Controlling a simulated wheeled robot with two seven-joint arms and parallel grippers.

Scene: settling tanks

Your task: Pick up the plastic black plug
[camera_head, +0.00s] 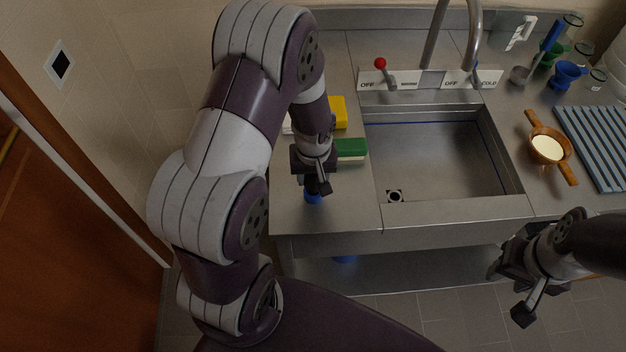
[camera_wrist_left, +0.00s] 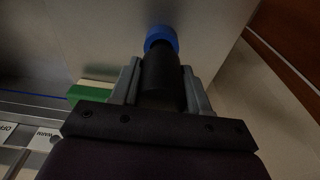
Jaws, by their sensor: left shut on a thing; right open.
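My left gripper (camera_head: 316,185) is over the counter left of the sink, pointing down. In the left wrist view its two fingers are closed on the sides of the black plug (camera_wrist_left: 161,75), a dark cylinder. A round blue part (camera_wrist_left: 161,38) shows at the plug's far end; it also shows under the gripper in the head view (camera_head: 313,197). I cannot tell whether the blue part belongs to the plug, or whether it touches the counter. My right gripper (camera_head: 509,291) is open and empty in front of the counter at the lower right.
The steel sink (camera_head: 450,165) has a drain hole (camera_head: 395,196) in its basin. A green sponge (camera_head: 351,148) and a yellow one (camera_head: 339,112) lie behind the left gripper. The orange-brown strainer (camera_head: 548,147) and ribbed blue-grey mat (camera_head: 598,145) are right of the sink.

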